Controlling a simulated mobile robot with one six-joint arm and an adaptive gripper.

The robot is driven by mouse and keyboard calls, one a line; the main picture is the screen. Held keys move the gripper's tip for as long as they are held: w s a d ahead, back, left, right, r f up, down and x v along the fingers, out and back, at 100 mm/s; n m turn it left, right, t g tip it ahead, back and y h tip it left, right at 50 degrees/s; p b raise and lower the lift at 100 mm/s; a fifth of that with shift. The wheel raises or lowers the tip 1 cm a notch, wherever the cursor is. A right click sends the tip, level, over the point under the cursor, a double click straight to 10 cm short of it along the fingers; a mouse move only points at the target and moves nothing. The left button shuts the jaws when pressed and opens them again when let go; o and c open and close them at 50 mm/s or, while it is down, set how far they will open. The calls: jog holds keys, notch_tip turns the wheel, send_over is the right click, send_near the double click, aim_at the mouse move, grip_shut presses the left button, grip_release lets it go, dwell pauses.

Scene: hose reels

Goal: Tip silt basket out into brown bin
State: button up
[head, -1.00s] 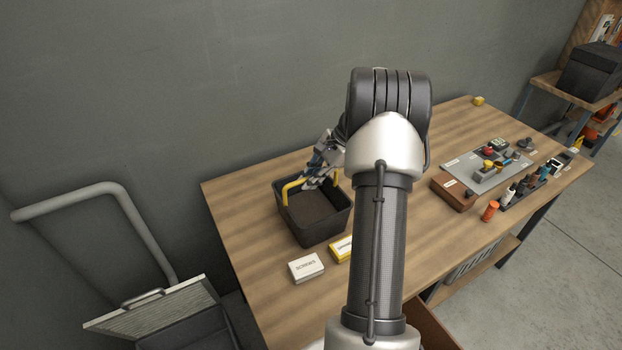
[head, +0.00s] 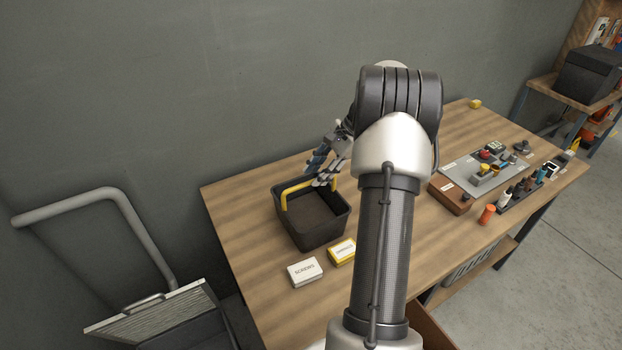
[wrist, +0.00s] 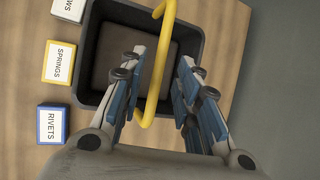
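The silt basket is a black square tub (head: 318,240) with dark brown silt (head: 310,212) inside. It stands upright on the workbench, and its yellow handle (head: 284,202) is raised. In the wrist view the basket (wrist: 92,50) lies ahead, and the yellow handle (wrist: 160,70) runs between my fingers with visible gaps on both sides. My gripper (wrist: 156,68) is open around the handle; in the head view my gripper (head: 322,175) is at the basket's far right edge. I cannot make out a brown bin with certainty.
White screws (head: 305,271) and yellow springs (head: 342,250) boxes sit before the basket. A blue rivets box (wrist: 52,125) shows in the wrist view. A brown wooden box (head: 450,195) and grey tool board (head: 480,178) lie right. A ribbed lid (head: 150,310) and grey rail (head: 125,200) stand left.

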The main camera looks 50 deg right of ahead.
jog(key=shift+o, duration=0.4)
jog(key=p+v, duration=0.1)
jog(key=v, duration=0.5)
jog(key=shift+r, duration=0.4)
jog(key=g+h+p, duration=0.1)
jog(key=g+h, duration=0.1)
jog(key=h, duration=0.3)
send_near(311, 181)
jog(key=shift+m, duration=0.4)
jog(key=f+b, duration=0.1)
jog(key=f, duration=0.2)
jog(key=w+f+b, duration=0.1)
jog(key=f, duration=0.2)
jog(key=w+f+b, duration=0.1)
jog(key=f+b, duration=0.1)
jog(key=f, duration=0.2)
jog(key=shift+d, duration=0.15)
jog(key=shift+f, duration=0.4)
jog(key=shift+r, duration=0.1)
jog(key=shift+c, duration=0.2)
grip_shut()
